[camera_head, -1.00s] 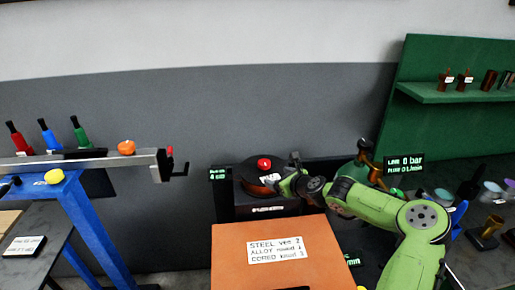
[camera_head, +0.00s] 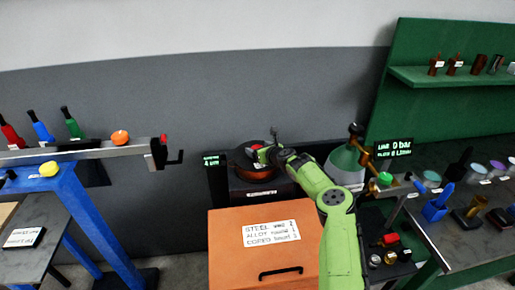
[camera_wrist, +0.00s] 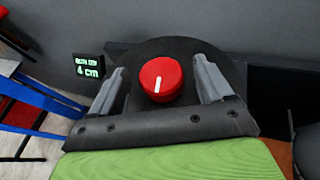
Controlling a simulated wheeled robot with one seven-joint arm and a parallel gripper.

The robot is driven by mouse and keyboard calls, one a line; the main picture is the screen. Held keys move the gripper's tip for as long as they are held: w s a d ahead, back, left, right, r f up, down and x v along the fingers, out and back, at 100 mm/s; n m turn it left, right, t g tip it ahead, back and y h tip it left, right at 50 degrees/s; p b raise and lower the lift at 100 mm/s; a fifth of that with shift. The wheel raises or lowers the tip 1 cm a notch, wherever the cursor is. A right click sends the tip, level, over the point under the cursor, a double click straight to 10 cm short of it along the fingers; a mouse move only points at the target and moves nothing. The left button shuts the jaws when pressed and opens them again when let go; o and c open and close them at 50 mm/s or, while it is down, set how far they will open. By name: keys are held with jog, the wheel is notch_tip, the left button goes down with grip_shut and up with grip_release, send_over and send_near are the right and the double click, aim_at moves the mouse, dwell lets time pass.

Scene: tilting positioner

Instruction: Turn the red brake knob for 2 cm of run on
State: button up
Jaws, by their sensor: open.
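The red brake knob (camera_wrist: 160,79) is round with a white pointer line, and sits on a dark round plate. In the wrist view it lies between the two fingers of my gripper (camera_wrist: 160,85), with a gap on each side. The pointer line runs nearly straight, tilted slightly. A small display (camera_wrist: 89,67) left of the knob reads 4 cm in green. In the head view my gripper (camera_head: 265,152) is over the knob (camera_head: 256,147), which is partly hidden. The same display (camera_head: 211,161) stands to its left.
An orange-brown cabinet (camera_head: 235,262) with a label stands in front of the knob's unit. A blue-legged bench (camera_head: 95,230) is at the left. A green-backed bench with several parts (camera_head: 480,235) is at the right, with a 0 bar display (camera_head: 393,147).

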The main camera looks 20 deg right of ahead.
jog(key=shift+x, duration=0.8)
jog(key=c, duration=1)
jog(key=shift+a+r+m+h+p, duration=0.1)
jog(key=shift+m+h+p, duration=0.7)
jog(key=shift+h, duration=0.1)
jog(key=m+h+p, duration=0.1)
jog(key=m+h, duration=0.1)
jog(key=shift+h, duration=0.3)
jog(key=shift+m+g+h, duration=0.5)
jog(key=shift+m+h, duration=1.3)
jog(key=shift+h, duration=0.1)
